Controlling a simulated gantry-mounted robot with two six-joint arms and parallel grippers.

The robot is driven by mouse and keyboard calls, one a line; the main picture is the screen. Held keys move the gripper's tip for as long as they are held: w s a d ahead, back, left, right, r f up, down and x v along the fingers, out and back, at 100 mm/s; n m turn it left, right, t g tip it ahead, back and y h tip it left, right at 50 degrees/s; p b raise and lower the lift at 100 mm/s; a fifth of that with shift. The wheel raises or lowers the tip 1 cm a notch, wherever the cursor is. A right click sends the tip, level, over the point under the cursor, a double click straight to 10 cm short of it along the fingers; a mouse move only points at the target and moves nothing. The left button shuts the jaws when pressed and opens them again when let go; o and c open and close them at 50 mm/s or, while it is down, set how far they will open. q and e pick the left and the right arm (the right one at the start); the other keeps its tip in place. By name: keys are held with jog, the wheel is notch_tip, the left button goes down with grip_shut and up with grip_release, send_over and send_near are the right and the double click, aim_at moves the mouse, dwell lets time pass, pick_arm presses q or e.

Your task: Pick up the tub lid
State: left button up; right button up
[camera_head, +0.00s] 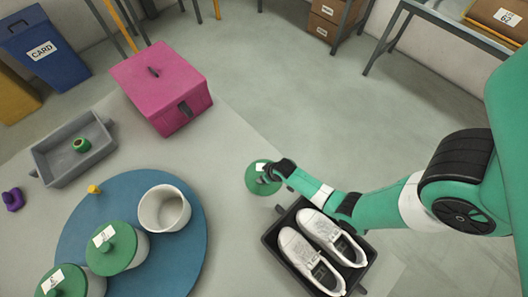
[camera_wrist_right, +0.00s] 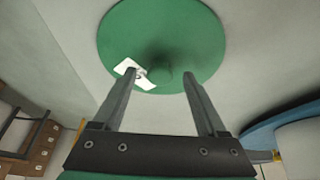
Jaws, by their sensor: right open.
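The tub lid (camera_head: 253,179) is a round green disc with a centre knob and a small white label. It lies near the far edge of the grey table, just beyond the shoe tray. My right gripper (camera_head: 267,178) is over it and hides part of it. In the right wrist view the lid (camera_wrist_right: 195,35) fills the top middle. My right gripper (camera_wrist_right: 160,76) is open there, with one finger on each side of the knob (camera_wrist_right: 158,82) and a gap around it. I cannot tell whether the fingers touch the lid. My left gripper is not in view.
A blue round mat (camera_head: 190,262) holds an open white tub (camera_head: 163,211) and two green-lidded tubs. A dark tray (camera_head: 272,240) with two white shoes (camera_head: 318,257) is close below my right arm. A pink box (camera_head: 160,80) and a grey bin (camera_head: 60,180) stand at the left.

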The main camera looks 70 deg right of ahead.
jog(key=shift+w+d+f, duration=0.1)
jog(key=shift+c, duration=0.3)
grip_shut()
jog(key=r+p, duration=0.4)
jog(key=shift+s+r+p, duration=0.25)
jog(key=shift+r+p, duration=0.05)
jog(key=shift+p, duration=0.05)
jog(key=s+r+p, duration=0.8)
jog(key=s, duration=0.5)
jog(key=shift+s+d+r, duration=0.2)
jog(key=shift+s+d, duration=0.05)
jog(key=shift+s, duration=0.05)
